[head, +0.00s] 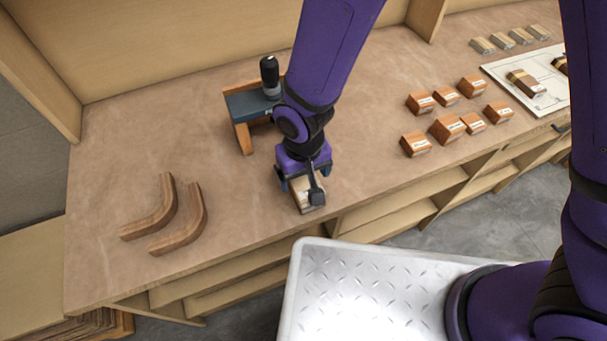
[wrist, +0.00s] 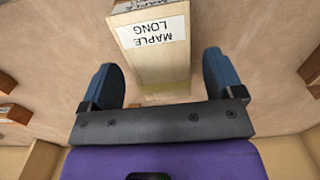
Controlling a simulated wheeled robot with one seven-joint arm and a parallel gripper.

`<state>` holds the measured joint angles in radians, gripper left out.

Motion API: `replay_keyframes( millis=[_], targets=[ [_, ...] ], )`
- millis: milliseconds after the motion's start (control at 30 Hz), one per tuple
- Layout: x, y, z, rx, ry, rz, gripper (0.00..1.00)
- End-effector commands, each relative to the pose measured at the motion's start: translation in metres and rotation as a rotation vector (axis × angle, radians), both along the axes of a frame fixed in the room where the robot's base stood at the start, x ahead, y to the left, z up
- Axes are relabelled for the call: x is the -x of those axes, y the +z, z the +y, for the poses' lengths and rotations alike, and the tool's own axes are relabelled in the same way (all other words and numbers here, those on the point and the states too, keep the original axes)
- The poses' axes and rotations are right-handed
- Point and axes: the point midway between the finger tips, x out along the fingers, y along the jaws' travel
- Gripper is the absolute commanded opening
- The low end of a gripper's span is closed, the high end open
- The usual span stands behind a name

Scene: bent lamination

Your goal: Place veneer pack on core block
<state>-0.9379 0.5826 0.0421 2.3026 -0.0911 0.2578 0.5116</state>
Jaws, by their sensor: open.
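A pale wood block labelled MAPLE LONG (wrist: 150,50) lies between the spread fingers of my gripper (wrist: 160,78) in the wrist view, with visible room on both sides. In the head view the pale block (head: 303,197) is on the bench near its front edge, partly hidden under my gripper (head: 299,184). A brown piece with a white label (wrist: 135,4) shows at the block's far end in the wrist view. I cannot tell for certain which piece is the veneer pack and which is the core block. My gripper is open.
A press with a black handle (head: 269,72) stands behind my gripper. Two curved wood pieces (head: 182,227) lie at the left. Several labelled brown blocks (head: 446,127) and a white sheet with pieces (head: 545,98) are at the right.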

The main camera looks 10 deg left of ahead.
Motion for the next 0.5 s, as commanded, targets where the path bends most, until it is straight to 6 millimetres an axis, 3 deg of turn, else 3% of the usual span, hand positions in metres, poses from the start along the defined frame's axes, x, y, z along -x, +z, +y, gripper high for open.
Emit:
replay_keyframes(
  millis=[500],
  targets=[
    [0.000, 0.087, 0.000, -0.003, 0.000, -0.003, 0.87]
  ],
)
